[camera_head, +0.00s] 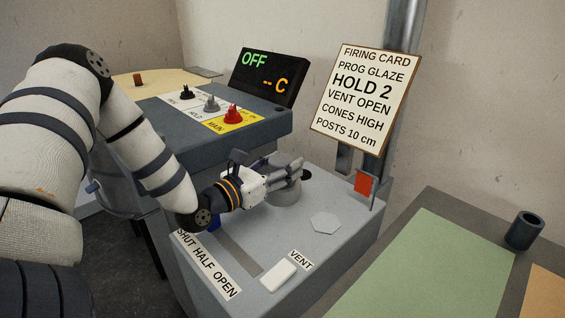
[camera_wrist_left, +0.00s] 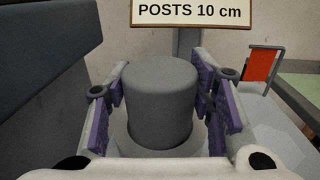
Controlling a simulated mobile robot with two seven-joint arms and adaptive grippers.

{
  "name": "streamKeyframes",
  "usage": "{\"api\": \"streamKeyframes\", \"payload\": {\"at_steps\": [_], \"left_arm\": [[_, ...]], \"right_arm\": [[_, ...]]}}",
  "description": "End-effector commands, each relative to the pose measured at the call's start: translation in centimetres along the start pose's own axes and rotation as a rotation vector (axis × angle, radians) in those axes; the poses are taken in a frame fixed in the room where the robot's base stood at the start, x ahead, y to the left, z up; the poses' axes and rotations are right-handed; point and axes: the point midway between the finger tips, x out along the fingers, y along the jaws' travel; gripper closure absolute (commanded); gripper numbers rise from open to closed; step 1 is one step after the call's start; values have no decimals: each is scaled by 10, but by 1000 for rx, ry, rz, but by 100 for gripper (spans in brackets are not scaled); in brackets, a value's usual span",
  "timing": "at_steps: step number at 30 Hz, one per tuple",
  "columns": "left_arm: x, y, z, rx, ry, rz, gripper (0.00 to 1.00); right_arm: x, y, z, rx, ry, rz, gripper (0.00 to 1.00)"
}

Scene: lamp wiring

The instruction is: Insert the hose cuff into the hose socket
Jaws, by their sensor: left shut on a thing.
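My left gripper (camera_head: 294,172) is shut on a plain grey cylinder (camera_wrist_left: 162,100), which I take to be the hose cuff. The purple-padded fingers sit on both sides of it in the left wrist view, and it looks upright. A lighter grey round collar (camera_wrist_left: 122,138) shows around its lower end; this may be the hose socket. Whether the cylinder is inside the collar or above it, I cannot tell. In the head view the fingers hide most of the cylinder, above a round grey raised base (camera_head: 285,194) on the machine top. My right gripper is not in view.
The grey machine top (camera_head: 345,215) carries a white block (camera_head: 278,274) by the VENT label and a hexagonal plate (camera_head: 325,222). A red flag (camera_head: 363,183), a sign (camera_head: 364,98) and a control box (camera_head: 250,130) stand near. A dark cup (camera_head: 524,231) stands on the right bench.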

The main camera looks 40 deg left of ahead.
Motion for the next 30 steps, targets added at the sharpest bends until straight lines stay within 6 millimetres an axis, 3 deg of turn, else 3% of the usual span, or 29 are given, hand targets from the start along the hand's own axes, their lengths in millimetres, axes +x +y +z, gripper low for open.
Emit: {"api": "streamKeyframes", "payload": {"at_steps": [12,13,16,26,30], "left_arm": [[0,0,-6,0,1,1,84],[0,0,-6,0,1,1,49],[0,0,-7,0,1,1,28],[-3,1,-6,-1,1,2,28],[-27,0,-6,-6,-1,4,28]], "right_arm": [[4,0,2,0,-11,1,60],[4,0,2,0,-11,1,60],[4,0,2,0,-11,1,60],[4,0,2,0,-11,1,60],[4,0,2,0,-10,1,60]]}}
